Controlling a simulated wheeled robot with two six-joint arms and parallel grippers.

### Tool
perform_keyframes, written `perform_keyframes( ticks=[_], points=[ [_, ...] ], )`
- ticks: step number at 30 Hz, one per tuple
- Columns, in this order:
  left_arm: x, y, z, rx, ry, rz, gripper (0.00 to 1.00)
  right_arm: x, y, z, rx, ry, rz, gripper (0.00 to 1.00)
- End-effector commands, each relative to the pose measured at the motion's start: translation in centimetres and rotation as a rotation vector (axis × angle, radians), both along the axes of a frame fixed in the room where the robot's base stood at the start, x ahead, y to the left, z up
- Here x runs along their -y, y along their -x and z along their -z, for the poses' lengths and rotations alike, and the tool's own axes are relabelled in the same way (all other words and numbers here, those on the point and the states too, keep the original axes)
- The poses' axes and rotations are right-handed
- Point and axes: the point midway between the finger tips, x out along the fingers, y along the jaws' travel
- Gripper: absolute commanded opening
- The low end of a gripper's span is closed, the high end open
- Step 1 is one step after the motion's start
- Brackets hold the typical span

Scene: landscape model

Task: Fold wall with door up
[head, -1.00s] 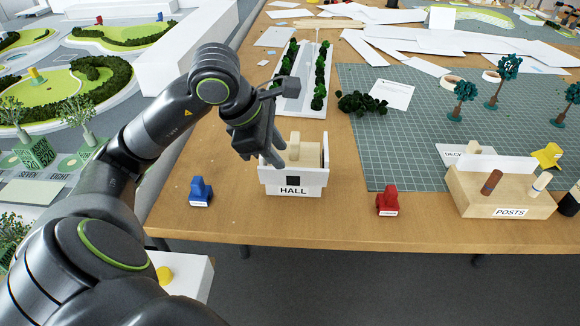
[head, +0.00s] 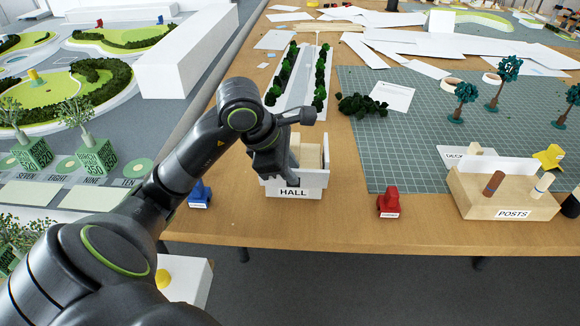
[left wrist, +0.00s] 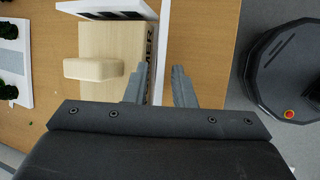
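The small HALL model (head: 292,192) stands near the table's front edge, with white walls around a light wooden block. Its front carries the HALL label; my left gripper hides the door area. The left gripper (head: 288,178) reaches down over the front of the model. In the left wrist view the gripper (left wrist: 160,88) is open. A white wall (left wrist: 162,45) shows as a thin strip between its fingers. One finger is over the block (left wrist: 110,45), the other over bare table. Contact cannot be told. My right gripper is not in view.
A blue stamp-like piece (head: 199,196) stands left of the model, partly behind my arm, and a red one (head: 389,203) stands to the right. The POSTS block (head: 480,200) is farther right. A tree-lined road strip (head: 299,85) lies behind. Bare table separates model and red piece.

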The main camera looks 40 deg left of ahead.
Motion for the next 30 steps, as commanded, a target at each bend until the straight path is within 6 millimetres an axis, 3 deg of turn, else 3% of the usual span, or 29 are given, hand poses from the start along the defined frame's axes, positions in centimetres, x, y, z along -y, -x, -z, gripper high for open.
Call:
perform_keyframes(
  ticks=[1,5,15,21,30],
  points=[
    [0.0,0.0,0.0,0.000,0.000,0.000,0.16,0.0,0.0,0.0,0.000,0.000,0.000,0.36],
    [0.0,0.0,0.0,0.000,0.000,0.000,0.00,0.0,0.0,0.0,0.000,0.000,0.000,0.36],
    [-0.3,-0.5,0.0,-0.047,0.029,0.000,0.00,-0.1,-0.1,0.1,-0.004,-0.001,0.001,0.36],
    [-0.8,-1.4,-0.1,-0.167,0.102,-0.002,0.00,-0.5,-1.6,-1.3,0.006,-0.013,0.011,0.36],
    [-1.2,-2.0,-0.2,-0.257,0.157,0.000,0.00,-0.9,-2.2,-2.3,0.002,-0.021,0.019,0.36]
  ],
)
